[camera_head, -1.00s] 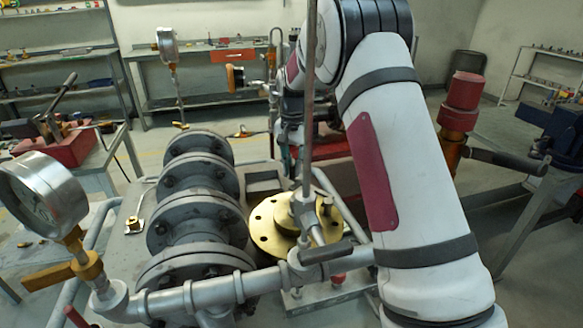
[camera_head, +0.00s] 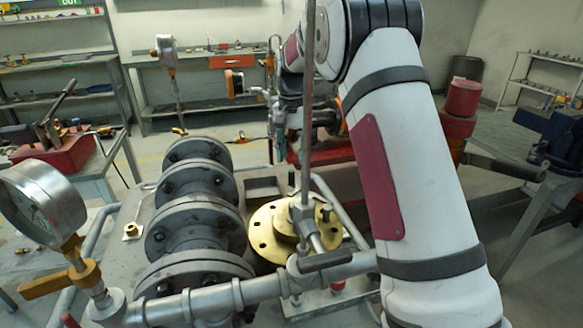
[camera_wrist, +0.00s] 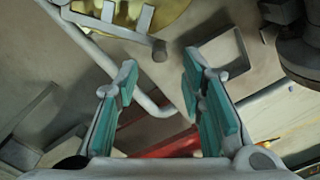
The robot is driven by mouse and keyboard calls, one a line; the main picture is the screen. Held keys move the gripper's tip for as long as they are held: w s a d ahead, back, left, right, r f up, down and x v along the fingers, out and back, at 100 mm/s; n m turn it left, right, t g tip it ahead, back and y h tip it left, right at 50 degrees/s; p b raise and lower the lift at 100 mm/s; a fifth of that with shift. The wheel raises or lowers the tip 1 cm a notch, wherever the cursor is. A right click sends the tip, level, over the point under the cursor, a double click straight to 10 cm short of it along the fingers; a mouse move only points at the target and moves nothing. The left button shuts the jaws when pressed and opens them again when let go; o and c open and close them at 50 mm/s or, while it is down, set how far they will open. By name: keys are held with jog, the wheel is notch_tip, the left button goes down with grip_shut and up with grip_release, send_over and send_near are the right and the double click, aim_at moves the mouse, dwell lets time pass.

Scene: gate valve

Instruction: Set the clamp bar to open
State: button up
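A brass flange (camera_head: 268,236) lies beside the grey pipework, with a thin upright rod (camera_head: 308,110) and metal fittings over it. A short dark-ended bar (camera_head: 325,260) sticks out in front of these fittings; I cannot tell for certain whether it is the clamp bar. My gripper (camera_head: 277,143) is beyond the flange in the head view, partly hidden by my arm. In the wrist view my gripper (camera_wrist: 163,92) is open, its teal pads apart with nothing between them. The brass flange (camera_wrist: 165,12) and a grey bar with a round end (camera_wrist: 158,50) show ahead of the fingers.
Grey flanged pipes (camera_head: 200,225) stand left of the brass flange. A pressure gauge (camera_head: 40,205) with an orange valve handle (camera_head: 45,283) is at front left. A red cylinder (camera_head: 461,100) stands right of my arm. Shelves (camera_head: 60,75) line the back wall.

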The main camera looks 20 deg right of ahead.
notch_tip(320, 180, up, 6)
jog(key=shift+f, duration=0.1)
dwell(0.6)
